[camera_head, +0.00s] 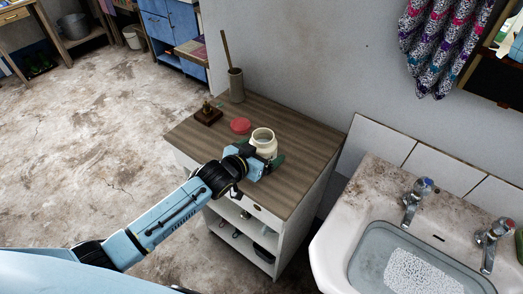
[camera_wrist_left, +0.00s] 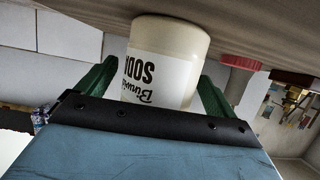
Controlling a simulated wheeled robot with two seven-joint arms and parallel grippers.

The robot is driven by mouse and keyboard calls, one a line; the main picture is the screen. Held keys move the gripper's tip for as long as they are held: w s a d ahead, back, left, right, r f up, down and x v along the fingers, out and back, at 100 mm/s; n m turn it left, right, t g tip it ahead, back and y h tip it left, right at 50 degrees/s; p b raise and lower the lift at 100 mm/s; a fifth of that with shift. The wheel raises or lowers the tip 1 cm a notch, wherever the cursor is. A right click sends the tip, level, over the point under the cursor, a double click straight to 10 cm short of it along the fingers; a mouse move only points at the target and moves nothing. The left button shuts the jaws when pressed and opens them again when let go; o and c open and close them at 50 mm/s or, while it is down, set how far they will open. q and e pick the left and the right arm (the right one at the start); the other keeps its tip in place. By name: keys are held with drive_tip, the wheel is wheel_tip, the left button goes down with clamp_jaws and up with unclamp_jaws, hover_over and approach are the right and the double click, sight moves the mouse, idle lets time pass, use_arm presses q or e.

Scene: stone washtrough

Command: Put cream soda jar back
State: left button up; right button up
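The cream-coloured soda jar (camera_head: 264,146) stands upright and open-mouthed on the wooden cabinet top (camera_head: 300,150). Its label with dark letters, partly reading "SODA", shows in the left wrist view (camera_wrist_left: 158,70), where the picture is upside down. A red lid (camera_head: 240,125) lies on the top just beside the jar; it also shows in the left wrist view (camera_wrist_left: 240,63). My left gripper (camera_head: 268,163) is at the jar, its green fingers open on either side of it (camera_wrist_left: 158,82). A gap shows between the left finger and the jar. My right gripper is not in view.
A small brown block with brass pieces (camera_head: 208,114) and a grey cylinder holding a wooden stick (camera_head: 236,85) stand at the back left of the cabinet top. The wall is behind. A washbasin (camera_head: 375,185) with two taps is to the right. The right part of the top is clear.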

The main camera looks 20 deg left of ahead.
use_arm(q)
drive_tip(key=shift+r, duration=0.3)
drive_tip(key=p+v, duration=0.2)
drive_tip(key=v, duration=1)
